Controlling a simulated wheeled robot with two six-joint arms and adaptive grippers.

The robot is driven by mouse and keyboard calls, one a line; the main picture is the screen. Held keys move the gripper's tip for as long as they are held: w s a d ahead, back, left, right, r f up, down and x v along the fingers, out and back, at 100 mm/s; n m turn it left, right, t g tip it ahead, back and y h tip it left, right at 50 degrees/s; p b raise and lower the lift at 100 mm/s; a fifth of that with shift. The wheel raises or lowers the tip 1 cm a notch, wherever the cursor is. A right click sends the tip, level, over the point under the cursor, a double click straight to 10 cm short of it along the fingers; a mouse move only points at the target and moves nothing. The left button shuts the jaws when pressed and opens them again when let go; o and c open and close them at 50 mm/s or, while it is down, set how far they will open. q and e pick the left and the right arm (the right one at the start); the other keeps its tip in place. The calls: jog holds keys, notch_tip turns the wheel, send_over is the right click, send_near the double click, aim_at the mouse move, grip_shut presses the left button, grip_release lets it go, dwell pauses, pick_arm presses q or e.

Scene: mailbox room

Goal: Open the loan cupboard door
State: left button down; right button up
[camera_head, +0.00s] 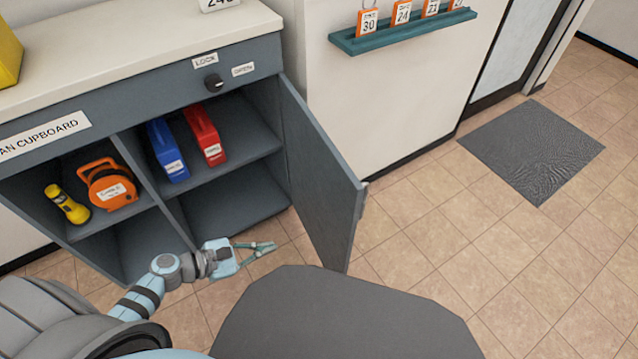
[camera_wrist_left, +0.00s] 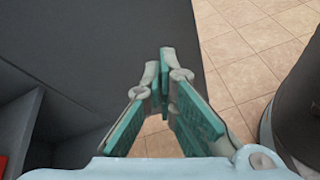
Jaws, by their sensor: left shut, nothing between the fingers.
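The loan cupboard (camera_head: 62,138) is grey with a pale worktop. Its door (camera_head: 325,180) is hinged at the right side and stands swung well out from the front, leaving the shelves exposed. My left gripper (camera_head: 268,247) is shut and empty, low in front of the opening, on the inner side of the door. In the left wrist view its closed fingertips (camera_wrist_left: 165,60) point towards the dark door panel (camera_wrist_left: 100,45); I cannot tell whether they touch it. A black lock knob (camera_head: 213,83) sits on the top rail between two labels. My right gripper is not in view.
The shelves hold a yellow torch (camera_head: 66,204), an orange reel-like item (camera_head: 108,186), a blue case (camera_head: 168,150) and a red case (camera_head: 206,134). A teal rack (camera_head: 402,33) with numbered tags is on the wall. Tiled floor right of the door is clear up to a grey mat (camera_head: 532,150).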

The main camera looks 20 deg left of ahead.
aim_at(340, 186)
pick_arm(q)
notch_tip(340, 186, up, 14)
jog(key=w+d+f+n+t+h, duration=0.1)
jog(key=w+d+n+t+h, duration=0.1)
jog(key=w+n+h, duration=0.15)
jog(key=shift+h, duration=0.25)
jog(key=x, duration=0.8)
jog(key=b+x, duration=0.1)
jog(key=x, duration=0.3)
jog(key=shift+d+r, duration=0.25)
jog(key=shift+d, duration=0.1)
jog(key=shift+w+d, duration=0.1)
jog(key=shift+d, duration=0.05)
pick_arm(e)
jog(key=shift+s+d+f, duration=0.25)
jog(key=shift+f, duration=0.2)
